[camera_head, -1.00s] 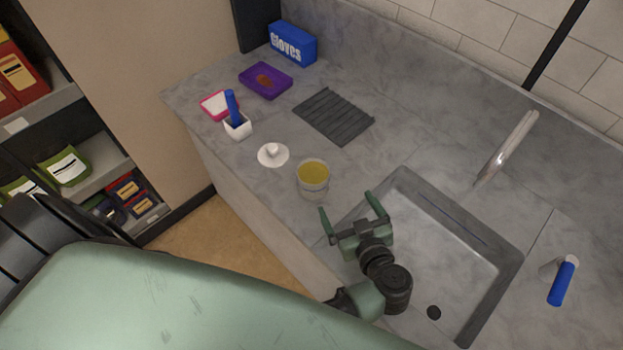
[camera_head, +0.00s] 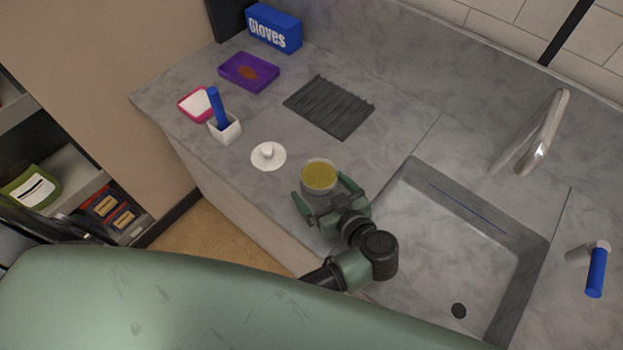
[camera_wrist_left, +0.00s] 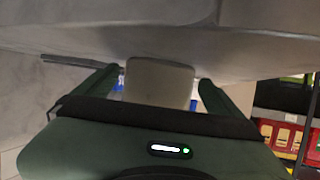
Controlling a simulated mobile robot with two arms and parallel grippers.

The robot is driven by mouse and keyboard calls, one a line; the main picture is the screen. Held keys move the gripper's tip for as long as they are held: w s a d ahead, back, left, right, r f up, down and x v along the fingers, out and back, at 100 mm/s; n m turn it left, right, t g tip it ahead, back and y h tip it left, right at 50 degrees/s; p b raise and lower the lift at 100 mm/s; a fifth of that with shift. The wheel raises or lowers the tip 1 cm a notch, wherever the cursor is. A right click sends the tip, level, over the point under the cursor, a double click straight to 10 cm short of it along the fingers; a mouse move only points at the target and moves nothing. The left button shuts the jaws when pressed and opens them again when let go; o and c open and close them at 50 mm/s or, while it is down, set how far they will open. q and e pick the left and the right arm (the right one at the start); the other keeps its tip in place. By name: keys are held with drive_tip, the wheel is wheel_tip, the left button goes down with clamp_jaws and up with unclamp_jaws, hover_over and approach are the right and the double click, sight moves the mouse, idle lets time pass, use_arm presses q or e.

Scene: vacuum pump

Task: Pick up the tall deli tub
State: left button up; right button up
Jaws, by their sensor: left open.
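The tall deli tub (camera_head: 319,175) is a clear round tub with yellow contents, upright on the grey counter near the sink. My left gripper (camera_head: 321,190) is open, with one finger on each side of the tub's near part. In the left wrist view the tub (camera_wrist_left: 159,82) stands between the two open fingers of the gripper (camera_wrist_left: 160,88), with a small gap on the right side. Contact on the left side cannot be told. The lower part of the tub is hidden behind the gripper in the head view. My right gripper is not in view.
A white round lid (camera_head: 268,156) lies just left of the tub. A white holder (camera_head: 224,128) with a blue-handled item, a pink-rimmed tray (camera_head: 195,104), a purple tray (camera_head: 248,72) and a dark ribbed mat (camera_head: 329,106) are farther back. The sink (camera_head: 450,250) and faucet (camera_head: 545,135) are to the right.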

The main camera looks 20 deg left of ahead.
use_arm(q)
drive_tip(key=shift+w+a+f, duration=0.1)
drive_tip(key=shift+w+a, duration=0.05)
drive_tip(key=shift+w, duration=0.1)
drive_tip(key=shift+s+d+r, duration=0.2)
drive_tip(key=shift+s+d, duration=0.1)
drive_tip(key=c, duration=1.5)
drive_tip(key=shift+o, duration=0.2)
drive_tip(key=shift+w+a+f, duration=0.1)
drive_tip(key=shift+a, duration=0.05)
drive_tip(key=shift+p, duration=0.3)
drive_tip(key=shift+r+p, duration=0.7)
drive_tip(key=shift+r, duration=0.1)
wheel_tip(320, 180, up, 8)
drive_tip(key=p, duration=0.9)
drive_tip(key=shift+r+p, duration=0.2)
drive_tip(key=shift+p, duration=0.2)
